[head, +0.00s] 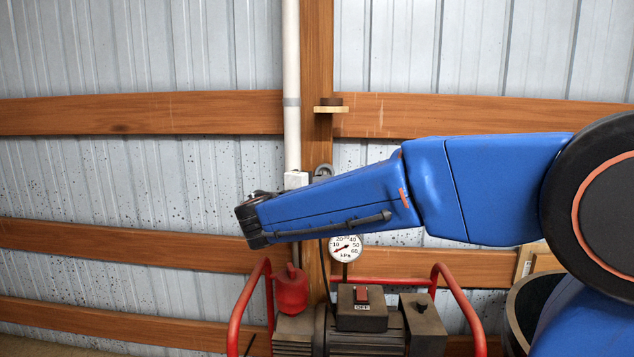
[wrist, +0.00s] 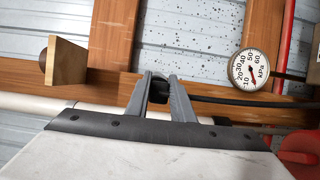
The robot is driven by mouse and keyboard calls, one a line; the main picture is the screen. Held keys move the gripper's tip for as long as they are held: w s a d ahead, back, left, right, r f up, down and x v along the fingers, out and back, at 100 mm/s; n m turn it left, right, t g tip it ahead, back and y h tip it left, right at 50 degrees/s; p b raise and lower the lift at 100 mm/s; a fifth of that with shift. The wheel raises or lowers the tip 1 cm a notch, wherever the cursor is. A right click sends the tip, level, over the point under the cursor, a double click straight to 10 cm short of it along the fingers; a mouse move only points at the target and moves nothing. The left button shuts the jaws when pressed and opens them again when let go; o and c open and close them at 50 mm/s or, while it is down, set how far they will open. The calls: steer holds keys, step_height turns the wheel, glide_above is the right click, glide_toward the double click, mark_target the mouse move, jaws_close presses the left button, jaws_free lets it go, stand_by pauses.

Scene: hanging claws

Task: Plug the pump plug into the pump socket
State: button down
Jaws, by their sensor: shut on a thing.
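My gripper (wrist: 160,82) is shut on a small black piece, which I take to be the pump plug (wrist: 158,93); only part of it shows between the grey fingers. In the head view the arm reaches in from the right, its dark wrist end in front of the wall, left of the wooden post. The plug cannot be made out there. A white box (head: 297,179) sits on the white conduit just above the arm, likely the pump socket; its face is not clear. I cannot make out the socket in the wrist view.
The pump (head: 364,325), with red tube rails, stands below the arm; its switch is marked OFF. A pressure gauge (head: 345,248) stands above it. A small wooden shelf (head: 331,108) juts from the post. A dark bucket (head: 520,305) stands at lower right.

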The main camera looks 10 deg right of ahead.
steer(key=shift+w+r, duration=0.1)
steer(key=shift+w, duration=0.05)
steer(key=shift+d, duration=0.1)
stand_by(0.3)
steer(key=shift+s+d, duration=0.15)
steer(key=shift+s, duration=0.1)
steer(key=shift+w+d, duration=0.3)
steer(key=shift+w, duration=0.6)
steer(key=shift+w+d, duration=0.35)
steer(key=shift+w, duration=0.55)
steer(key=shift+w+d, duration=0.3)
steer(key=shift+w, duration=0.6)
steer(key=shift+w+d, duration=0.2)
steer(key=shift+w, duration=0.45)
steer(key=shift+w+d, duration=0.2)
steer(key=shift+w, duration=0.45)
steer(key=c, duration=1.5)
jaws_free()
steer(key=shift+o, duration=0.2)
